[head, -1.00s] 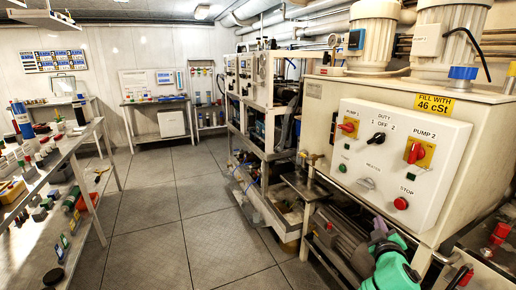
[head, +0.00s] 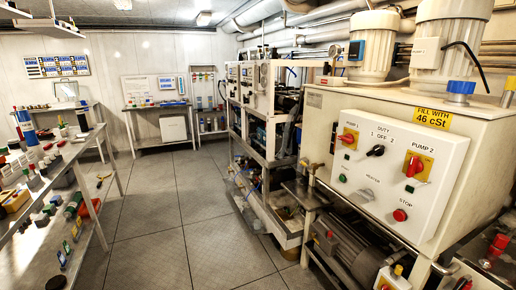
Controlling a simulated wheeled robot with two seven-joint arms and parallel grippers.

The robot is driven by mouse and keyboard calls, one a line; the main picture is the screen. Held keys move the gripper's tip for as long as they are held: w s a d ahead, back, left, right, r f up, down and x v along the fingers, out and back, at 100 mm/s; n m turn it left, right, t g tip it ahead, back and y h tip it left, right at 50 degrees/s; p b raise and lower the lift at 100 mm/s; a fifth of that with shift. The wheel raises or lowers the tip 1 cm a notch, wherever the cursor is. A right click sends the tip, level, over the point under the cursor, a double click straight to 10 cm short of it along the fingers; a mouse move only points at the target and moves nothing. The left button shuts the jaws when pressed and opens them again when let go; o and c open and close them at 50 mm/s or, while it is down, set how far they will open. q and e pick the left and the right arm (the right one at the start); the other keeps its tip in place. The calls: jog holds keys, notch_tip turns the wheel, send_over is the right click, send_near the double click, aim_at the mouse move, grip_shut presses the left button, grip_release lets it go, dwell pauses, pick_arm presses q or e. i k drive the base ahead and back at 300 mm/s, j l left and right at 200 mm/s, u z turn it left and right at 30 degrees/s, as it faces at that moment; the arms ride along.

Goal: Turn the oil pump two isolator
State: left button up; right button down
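The pump 2 isolator (head: 415,165) is a red rotary handle on a yellow plate, at the upper right of the white control panel (head: 440,190) under the label "PUMP 2". Its handle looks close to upright, leaning a little. The pump 1 isolator (head: 347,138), also red on yellow, is at the panel's upper left, with its handle lying nearer to level. Neither of my grippers is in view, and nothing touches or covers the panel.
A black duty switch (head: 376,151) and a red stop button (head: 400,215) share the panel. The panel fronts a cream tank (head: 325,115) with motors on top. A grey motor (head: 345,248) sits below. A cluttered bench (head: 92,139) stands left. The floor (head: 180,230) between is clear.

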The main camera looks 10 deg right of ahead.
aim_at(415, 166)
jog(key=z, duration=1.3)
jog(key=j+z, duration=0.4)
jog(key=i+j+z, duration=0.1)
jog(key=j+z, duration=0.65)
jog(key=l, duration=0.15)
